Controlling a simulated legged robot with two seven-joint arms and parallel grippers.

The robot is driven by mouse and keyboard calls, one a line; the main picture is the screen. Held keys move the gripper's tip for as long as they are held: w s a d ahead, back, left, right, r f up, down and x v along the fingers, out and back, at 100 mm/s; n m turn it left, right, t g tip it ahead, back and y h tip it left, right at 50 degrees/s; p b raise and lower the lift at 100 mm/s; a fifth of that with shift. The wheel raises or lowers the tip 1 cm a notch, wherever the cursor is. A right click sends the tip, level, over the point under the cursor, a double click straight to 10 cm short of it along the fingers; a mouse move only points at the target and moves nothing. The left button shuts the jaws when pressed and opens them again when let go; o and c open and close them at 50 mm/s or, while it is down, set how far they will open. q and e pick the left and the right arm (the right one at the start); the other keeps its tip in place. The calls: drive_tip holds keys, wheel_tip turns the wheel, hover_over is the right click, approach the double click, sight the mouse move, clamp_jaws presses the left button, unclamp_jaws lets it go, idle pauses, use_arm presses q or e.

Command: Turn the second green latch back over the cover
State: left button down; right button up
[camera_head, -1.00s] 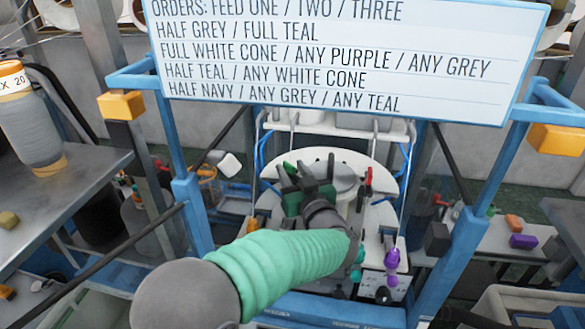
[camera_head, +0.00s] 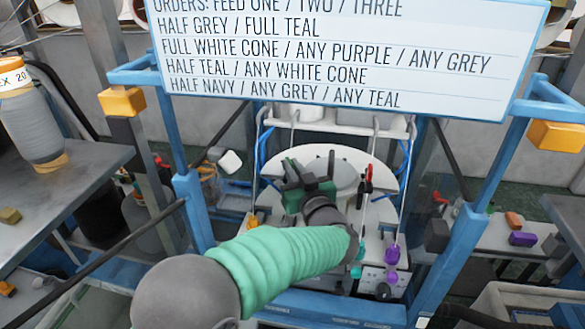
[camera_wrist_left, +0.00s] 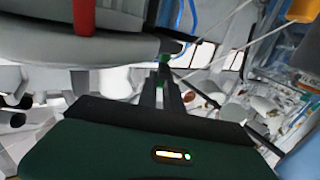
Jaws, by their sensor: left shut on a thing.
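The round white cover (camera_head: 338,160) lies on the machine in the middle of the head view. Its pale rim fills the upper left of the left wrist view (camera_wrist_left: 60,48). My left gripper (camera_head: 292,168) is over the left side of the cover, its fingers pointing up and left. In the left wrist view its fingers (camera_wrist_left: 163,75) are close together on a small green latch (camera_wrist_left: 165,58) beside the cover's edge. The fingers hide most of this latch. A red latch (camera_head: 369,174) stands at the cover's right; a red piece (camera_wrist_left: 84,16) lies over the rim in the wrist view. My right gripper is not in view.
A blue frame (camera_head: 190,215) with an order board (camera_head: 335,55) stands around and above the machine. Teal (camera_head: 357,255) and purple (camera_head: 391,256) pieces sit at the machine's front right. A grey yarn cone (camera_head: 30,120) stands on the left shelf.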

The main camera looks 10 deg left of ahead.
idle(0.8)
use_arm(q)
drive_tip(key=c, duration=1.4)
unclamp_jaws()
drive_tip(key=shift+w+d, duration=0.1)
drive_tip(key=shift+w, duration=0.05)
drive_tip(key=b+v, duration=0.5)
drive_tip(key=v, duration=1.2)
drive_tip(key=shift+w+f, duration=0.1)
drive_tip(key=shift+f, duration=0.05)
